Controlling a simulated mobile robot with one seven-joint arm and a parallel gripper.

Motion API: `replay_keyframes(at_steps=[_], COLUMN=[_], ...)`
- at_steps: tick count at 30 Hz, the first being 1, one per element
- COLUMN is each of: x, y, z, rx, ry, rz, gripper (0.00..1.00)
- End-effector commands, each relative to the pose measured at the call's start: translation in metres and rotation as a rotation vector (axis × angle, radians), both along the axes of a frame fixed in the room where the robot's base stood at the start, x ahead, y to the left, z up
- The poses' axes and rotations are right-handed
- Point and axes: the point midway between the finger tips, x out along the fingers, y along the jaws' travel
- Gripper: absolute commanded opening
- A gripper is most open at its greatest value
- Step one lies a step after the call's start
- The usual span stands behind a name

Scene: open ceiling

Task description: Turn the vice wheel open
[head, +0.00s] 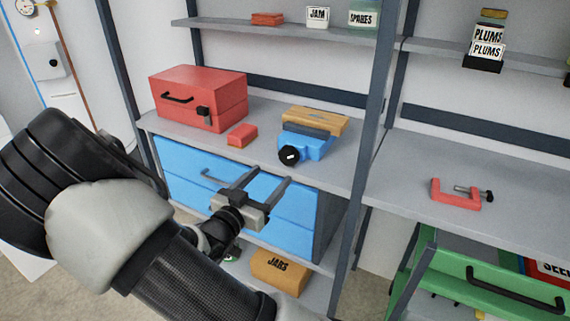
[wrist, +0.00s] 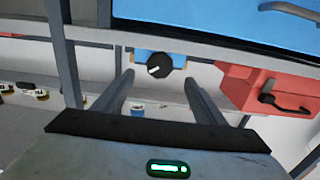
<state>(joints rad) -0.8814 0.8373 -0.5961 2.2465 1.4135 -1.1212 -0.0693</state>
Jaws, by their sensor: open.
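The vice (head: 308,143) is blue with a dark jaw and stands on the shelf, a wooden block (head: 316,120) at its top. Its black wheel (head: 289,155), with a white mark, faces the front. My gripper (head: 263,177) is open and empty, in front of the shelf and below and left of the wheel in the head view. In the wrist view the wheel (wrist: 158,66) shows between the two fingers (wrist: 159,85), beyond their tips. I see no contact between fingers and wheel. The vice's blue body (wrist: 160,56) is partly hidden there.
A red toolbox (head: 200,97) and a small red block (head: 242,135) sit left of the vice. Blue drawers (head: 190,165) are under the shelf. A dark upright post (head: 372,110) stands right of the vice. A red clamp (head: 458,194) lies on the right shelf.

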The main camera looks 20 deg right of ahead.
Motion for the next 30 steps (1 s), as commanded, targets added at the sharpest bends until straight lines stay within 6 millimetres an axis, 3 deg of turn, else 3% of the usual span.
replay_keyframes(at_steps=[6,12,26,30], x=[0.029,0.049,0.059,0.059], y=[-0.039,-0.064,-0.076,-0.076], z=[-0.002,-0.001,0.000,0.000], rx=[-0.001,-0.001,-0.001,-0.001], ry=[-0.001,0.000,0.002,0.002], rz=[-0.003,-0.002,0.000,0.000], gripper=[0.65,0.65,0.65,0.46])
